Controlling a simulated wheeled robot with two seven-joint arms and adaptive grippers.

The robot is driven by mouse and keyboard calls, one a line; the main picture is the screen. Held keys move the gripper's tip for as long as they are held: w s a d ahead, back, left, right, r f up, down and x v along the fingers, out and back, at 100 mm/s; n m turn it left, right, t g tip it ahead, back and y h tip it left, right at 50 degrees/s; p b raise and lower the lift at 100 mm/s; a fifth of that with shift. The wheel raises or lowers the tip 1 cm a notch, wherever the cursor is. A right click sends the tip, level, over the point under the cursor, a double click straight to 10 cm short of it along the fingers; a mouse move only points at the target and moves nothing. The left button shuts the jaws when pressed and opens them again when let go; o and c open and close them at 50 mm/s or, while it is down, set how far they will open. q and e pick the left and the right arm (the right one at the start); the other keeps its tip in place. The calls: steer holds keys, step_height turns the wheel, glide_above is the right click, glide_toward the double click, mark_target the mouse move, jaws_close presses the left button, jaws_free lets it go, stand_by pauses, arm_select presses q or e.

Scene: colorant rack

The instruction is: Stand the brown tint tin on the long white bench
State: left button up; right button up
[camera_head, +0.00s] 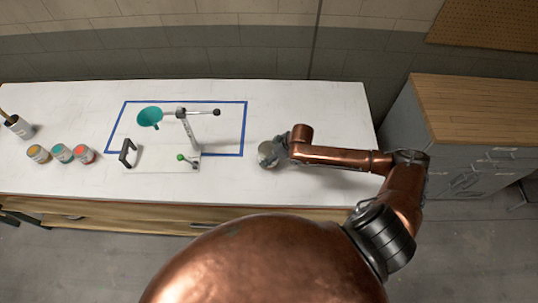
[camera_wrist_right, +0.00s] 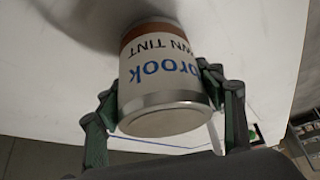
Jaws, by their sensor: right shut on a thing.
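The brown tint tin (camera_wrist_right: 155,62) has a white label with blue letters, the words "WN TINT" and a brown band; it appears upside down in the right wrist view. My right gripper (camera_wrist_right: 168,100) is shut on it, with one finger on each side. In the head view the tin (camera_head: 267,154) is at the right part of the long white bench (camera_head: 320,105), partly hidden by my right gripper (camera_head: 277,150). A shadow lies close to the tin; I cannot tell whether it touches the bench. My left gripper is not in view.
Three small tins (camera_head: 62,153) and a dark-banded container (camera_head: 19,127) stand at the left. A wood-topped cabinet (camera_head: 470,105) is at the right.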

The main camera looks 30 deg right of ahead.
steer(key=shift+f, duration=0.1)
steer(key=shift+f, duration=0.15)
steer(key=o, duration=1.5)
steer(key=shift+c, duration=0.2)
steer(key=v, duration=1.2)
